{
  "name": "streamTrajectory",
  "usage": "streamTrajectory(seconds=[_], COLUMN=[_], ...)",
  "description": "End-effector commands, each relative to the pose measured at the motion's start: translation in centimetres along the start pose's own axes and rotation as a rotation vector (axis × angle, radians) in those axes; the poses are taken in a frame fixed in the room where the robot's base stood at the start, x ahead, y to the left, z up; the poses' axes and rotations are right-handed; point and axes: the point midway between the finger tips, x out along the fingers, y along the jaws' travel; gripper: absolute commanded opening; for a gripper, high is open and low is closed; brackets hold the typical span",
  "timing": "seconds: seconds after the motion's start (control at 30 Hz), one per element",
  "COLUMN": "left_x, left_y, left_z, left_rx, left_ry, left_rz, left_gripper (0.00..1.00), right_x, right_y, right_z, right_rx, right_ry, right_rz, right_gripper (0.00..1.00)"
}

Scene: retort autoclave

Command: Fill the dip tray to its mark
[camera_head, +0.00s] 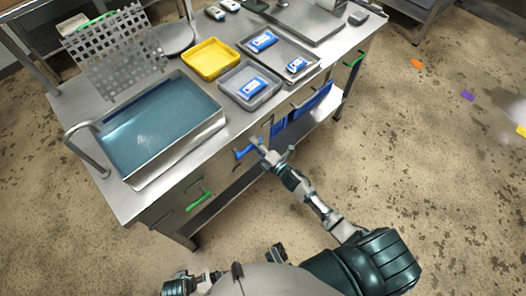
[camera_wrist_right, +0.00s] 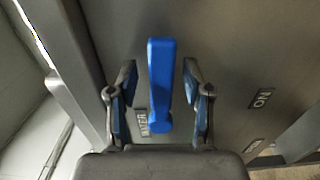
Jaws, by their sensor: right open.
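The dip tray (camera_head: 176,153) is a large steel basin at the left of the bench. It holds blue-green liquid; I cannot make out a mark on its wall. A bent steel spout (camera_head: 86,150) reaches over its left end. A blue lever (camera_head: 243,153) sticks out of the bench front, and it also shows in the right wrist view (camera_wrist_right: 160,80). My right gripper (camera_head: 256,146) is at the lever, open, with one finger on each side and gaps between. A label partly hidden behind the lever ends in "TER". My left gripper (camera_head: 190,284) is low at the bottom edge, its jaws unclear.
A yellow tray (camera_head: 210,59) and a grey tray (camera_head: 250,84) with a blue-white pack stand right of the basin. A steel tray (camera_head: 279,57) holds two packs. A perforated rack (camera_head: 115,52) stands behind the basin. A green handle (camera_head: 199,202) juts from the front.

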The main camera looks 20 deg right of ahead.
Motion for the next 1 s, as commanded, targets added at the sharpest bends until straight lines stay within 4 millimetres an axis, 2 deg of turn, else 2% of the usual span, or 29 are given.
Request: streamTrajectory(seconds=[0.3,0.5,0.67,1.0], left_x=[0.0,0.1,0.1,0.1], left_y=[0.0,0.0,0.0,0.0], left_z=[0.0,0.0,0.0,0.0], left_rx=[0.000,0.000,0.000,0.000], left_ry=[-0.001,-0.002,-0.002,-0.002], left_rz=[0.000,0.000,0.000,0.000], left_gripper=[0.87,0.87,0.87,0.87], right_x=[-6.9,-10.1,-11.1,-11.1], right_y=[-0.3,-0.4,-0.3,-0.3], right_z=[0.0,0.0,0.0,0.0], right_rx=[0.000,0.001,0.000,0.000], right_ry=[0.000,0.000,0.000,0.000], right_rz=[-0.006,-0.006,-0.005,-0.005], right_gripper=[0.50,0.50,0.50,0.50])
